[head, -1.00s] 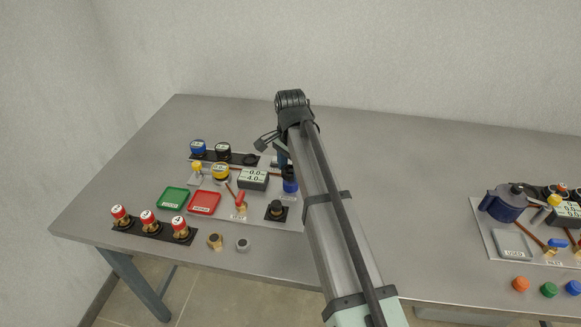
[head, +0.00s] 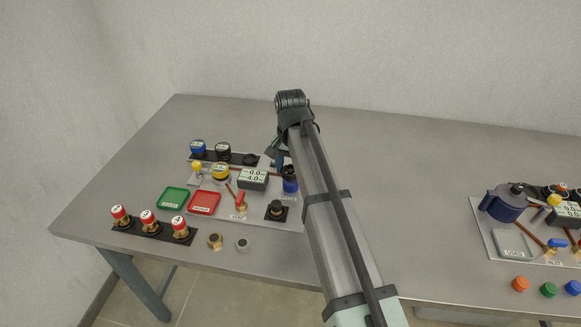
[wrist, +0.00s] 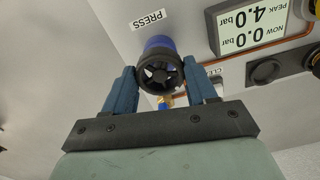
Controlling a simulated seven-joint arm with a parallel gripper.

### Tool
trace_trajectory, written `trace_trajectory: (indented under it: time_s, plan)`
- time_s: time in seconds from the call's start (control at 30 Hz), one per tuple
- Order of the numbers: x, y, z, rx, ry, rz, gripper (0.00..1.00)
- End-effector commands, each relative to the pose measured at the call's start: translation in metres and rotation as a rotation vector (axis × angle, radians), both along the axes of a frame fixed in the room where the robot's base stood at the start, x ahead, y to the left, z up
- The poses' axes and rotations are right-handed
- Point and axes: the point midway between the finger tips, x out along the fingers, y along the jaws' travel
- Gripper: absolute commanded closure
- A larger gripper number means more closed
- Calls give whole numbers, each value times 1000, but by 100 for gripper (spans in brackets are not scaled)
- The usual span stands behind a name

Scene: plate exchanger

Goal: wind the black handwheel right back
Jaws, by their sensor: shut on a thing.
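The black handwheel (wrist: 160,72) sits on the end of the blue press body (wrist: 158,45), beside a label reading PRESS. My gripper (wrist: 161,88) has its two blue fingers on opposite sides of the handwheel, shut on its rim. In the head view the blue press body (head: 290,186) stands at the right of the left-hand panel, beside my arm. My gripper (head: 282,163) is over it there, and my arm partly hides the handwheel.
A display (wrist: 250,27) beside the press reads NOW 0.0 bar, PEAK 4.0 bar; it also shows in the head view (head: 253,179). A red-handled valve (head: 240,200), a black knob (head: 276,210) and red (head: 205,203) and green trays (head: 174,198) lie nearby.

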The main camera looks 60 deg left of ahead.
Motion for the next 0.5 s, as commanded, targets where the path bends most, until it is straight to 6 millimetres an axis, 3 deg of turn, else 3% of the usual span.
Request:
trace_trajectory:
  time_s: [0.5]
  plan:
    - [0, 0, 0, 0, 0, 492, 74]
